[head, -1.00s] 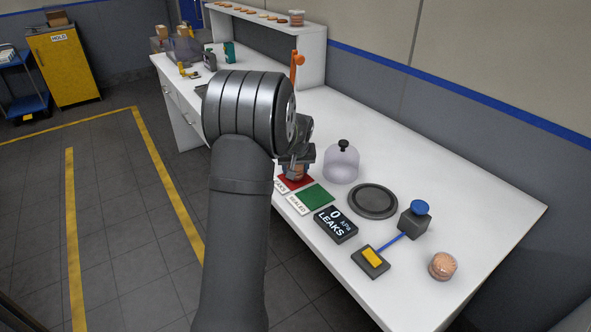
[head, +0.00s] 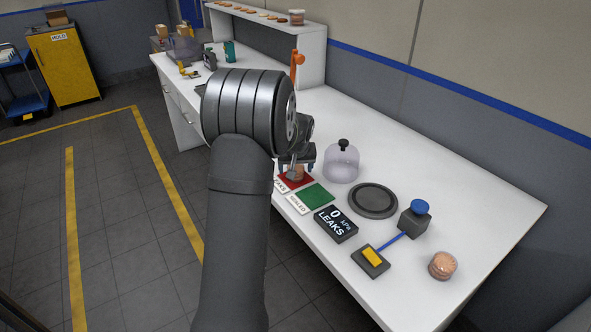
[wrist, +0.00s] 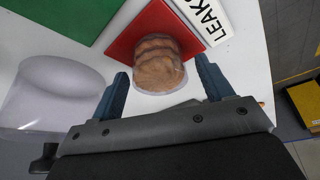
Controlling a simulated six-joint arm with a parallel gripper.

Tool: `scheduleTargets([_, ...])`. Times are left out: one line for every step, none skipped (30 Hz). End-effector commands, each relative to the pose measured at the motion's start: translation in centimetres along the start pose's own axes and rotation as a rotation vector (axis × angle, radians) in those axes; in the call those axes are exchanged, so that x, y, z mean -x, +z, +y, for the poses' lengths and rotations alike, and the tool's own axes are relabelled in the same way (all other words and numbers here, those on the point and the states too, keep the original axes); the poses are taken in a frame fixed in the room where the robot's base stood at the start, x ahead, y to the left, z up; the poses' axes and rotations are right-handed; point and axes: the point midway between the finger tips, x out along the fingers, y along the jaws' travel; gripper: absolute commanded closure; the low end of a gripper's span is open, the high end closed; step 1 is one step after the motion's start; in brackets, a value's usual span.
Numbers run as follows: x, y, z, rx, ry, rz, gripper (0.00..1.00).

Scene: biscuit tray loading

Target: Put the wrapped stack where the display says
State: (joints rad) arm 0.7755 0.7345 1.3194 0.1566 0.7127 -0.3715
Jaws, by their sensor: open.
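The wrapped stack (wrist: 159,65) of brown biscuits stands on the red mat (wrist: 127,33) beside the LEAKS label (wrist: 208,16). In the head view the stack (head: 297,173) is partly hidden by my gripper. The display (head: 336,223) reads 0 kPa and LEAKS. The green mat (head: 315,195), beside the SEALED label (head: 297,205), is bare.
A clear dome (head: 341,162) with a black knob stands behind the mats. A round dark plate (head: 372,201), a blue-knobbed block (head: 415,220), a yellow-topped pad (head: 370,260) and another wrapped stack (head: 442,265) are to the right. The back right of the table is clear.

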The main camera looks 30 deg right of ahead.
Motion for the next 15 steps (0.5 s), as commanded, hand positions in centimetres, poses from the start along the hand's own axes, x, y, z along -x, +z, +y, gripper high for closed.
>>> scheduleTargets([1.0,-0.1,0.0,0.000,0.001,0.004,0.27])
scheduleTargets([1.5,-0.1,0.1,0.000,0.001,0.004,0.27])
scheduleTargets([2.3,-0.1,0.0,0.000,0.001,0.004,0.27])
scheduleTargets([3.0,-0.1,0.1,0.000,0.001,0.004,0.27])
scheduleTargets([3.6,-0.1,0.1,0.000,0.002,0.004,0.27])
scheduleTargets([4.5,-0.1,0.1,-0.001,0.001,0.003,0.27])
scheduleTargets([5.2,-0.1,0.1,-0.001,0.001,0.004,0.27])
scheduleTargets([5.8,-0.1,0.1,-0.001,0.002,0.004,0.27])
scheduleTargets([6.6,-0.1,0.1,-0.001,0.001,0.003,0.27])
scheduleTargets([7.2,-0.1,0.1,-0.001,0.001,0.004,0.27])
scheduleTargets([7.8,-0.1,0.1,-0.001,0.001,0.004,0.27])
scheduleTargets([8.5,0.0,0.1,-0.001,0.001,0.003,0.27])
scheduleTargets([8.9,-0.1,0.1,-0.001,0.001,0.003,0.27])
scheduleTargets([9.3,-0.1,0.1,-0.001,0.001,0.003,0.27])
scheduleTargets([9.8,0.0,0.0,-0.001,0.001,0.002,0.27])
